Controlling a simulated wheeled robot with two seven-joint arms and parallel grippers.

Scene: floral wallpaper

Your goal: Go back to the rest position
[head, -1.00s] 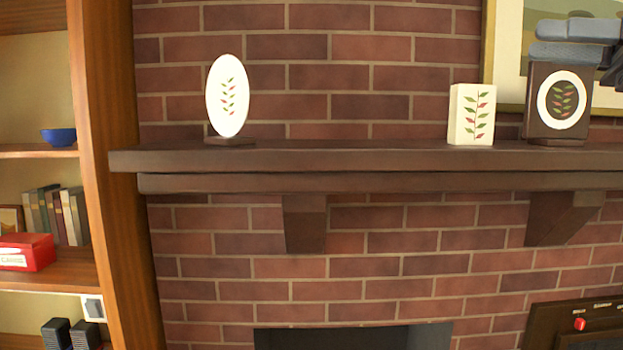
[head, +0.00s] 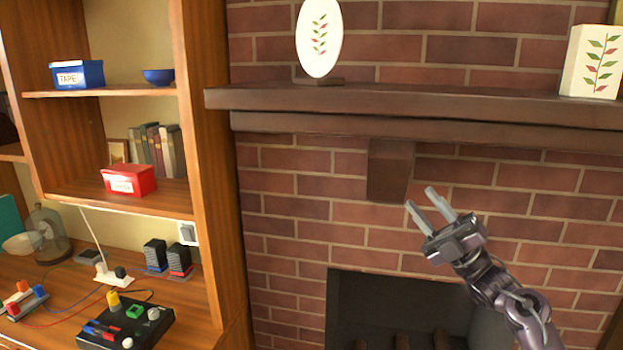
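My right gripper (head: 432,207) is in the head view, in front of the brick wall below the mantel. Its two fingers are apart and nothing is between them. Its arm comes in from the lower right. My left gripper does not show.
The wooden mantel (head: 420,101) holds a white oval plaque (head: 319,40) and a cream block (head: 592,62) with leaf patterns. Below is the dark fireplace opening (head: 400,290). At left, a wooden shelf unit (head: 205,150) holds a blue box (head: 77,74), a red box (head: 129,180) and electrical parts.

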